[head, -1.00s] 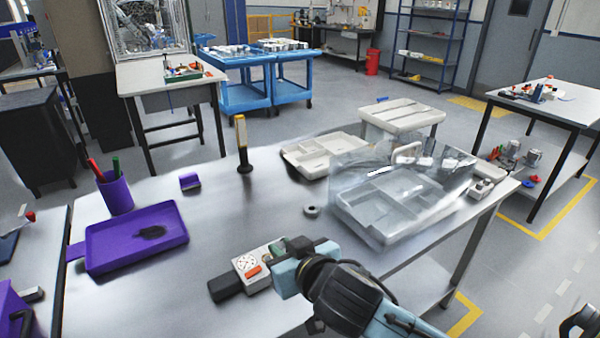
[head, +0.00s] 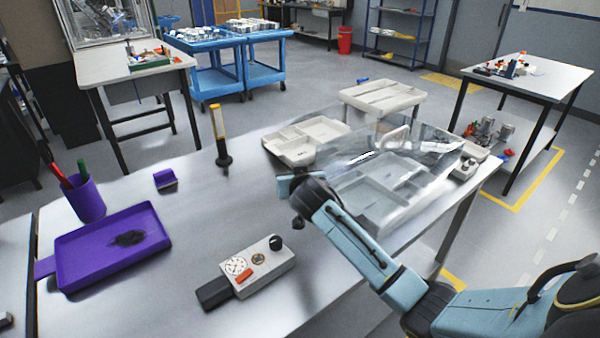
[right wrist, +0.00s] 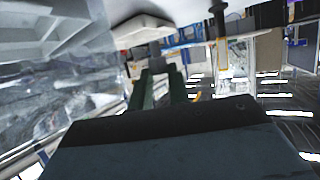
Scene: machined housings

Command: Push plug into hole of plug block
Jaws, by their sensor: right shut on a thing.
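The plug block (head: 262,262), a pale grey box with a white dial, an orange-red tab and a dark grip at its left end, lies on the metal table in the head view. A black round knob (head: 276,243) sits at its right end; I cannot tell whether it is the plug. My right gripper (right wrist: 162,75) is shut on a small grey part (right wrist: 153,67), mostly hidden, which may be the plug. In the head view its light-blue body is above the table, behind and right of the block; the fingertips are hidden. My left gripper is out of view.
A clear cover (head: 425,143) stands over a grey tray at the right, close to my right arm. An open pale tray (head: 302,160) and a yellow-black tool (head: 219,135) are behind. A purple tray (head: 75,277) and cup (head: 86,200) are left.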

